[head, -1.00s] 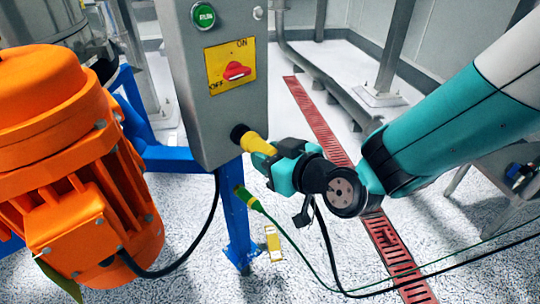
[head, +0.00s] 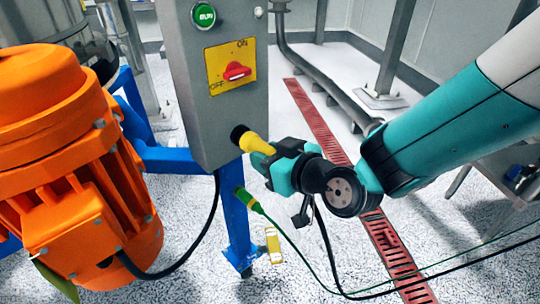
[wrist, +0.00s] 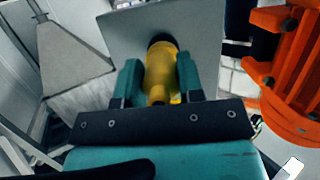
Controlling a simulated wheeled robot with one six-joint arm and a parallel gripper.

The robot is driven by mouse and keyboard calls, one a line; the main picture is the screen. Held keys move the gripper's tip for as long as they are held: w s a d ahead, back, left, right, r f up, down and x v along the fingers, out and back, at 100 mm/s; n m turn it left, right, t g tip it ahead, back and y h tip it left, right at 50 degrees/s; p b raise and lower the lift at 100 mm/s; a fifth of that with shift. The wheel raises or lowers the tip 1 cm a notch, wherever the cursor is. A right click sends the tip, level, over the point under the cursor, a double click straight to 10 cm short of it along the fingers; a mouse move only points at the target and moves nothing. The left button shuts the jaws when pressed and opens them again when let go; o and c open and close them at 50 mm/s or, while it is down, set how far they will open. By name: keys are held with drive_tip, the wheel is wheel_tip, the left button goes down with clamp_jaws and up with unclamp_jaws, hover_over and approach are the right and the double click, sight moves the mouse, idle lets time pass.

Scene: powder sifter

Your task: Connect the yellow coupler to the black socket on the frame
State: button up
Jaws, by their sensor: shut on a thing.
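The yellow coupler (head: 256,143) is between the fingers of my gripper (head: 268,160) in the head view, its front end pointing up-left at the black socket (head: 238,132). The socket sits low on the side of the grey switch box. The coupler's front end meets the socket with no clear gap. In the wrist view my gripper (wrist: 160,82) is shut on the coupler (wrist: 161,72), one teal finger on each side. The dark socket (wrist: 161,39) shows at the coupler's far end. I cannot tell how deeply they are engaged.
The grey box (head: 185,90) carries a green button (head: 203,15) and a red switch (head: 236,71). An orange motor (head: 75,170) stands left. Cables hang below my gripper.

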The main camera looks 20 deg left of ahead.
drive_tip(key=shift+w+a+p, duration=0.3)
drive_tip(key=shift+w+a, duration=0.05)
drive_tip(key=shift+a, duration=0.3)
drive_tip(key=o, duration=1.1)
drive_tip(key=shift+c, duration=0.2)
drive_tip(key=shift+d, duration=0.1)
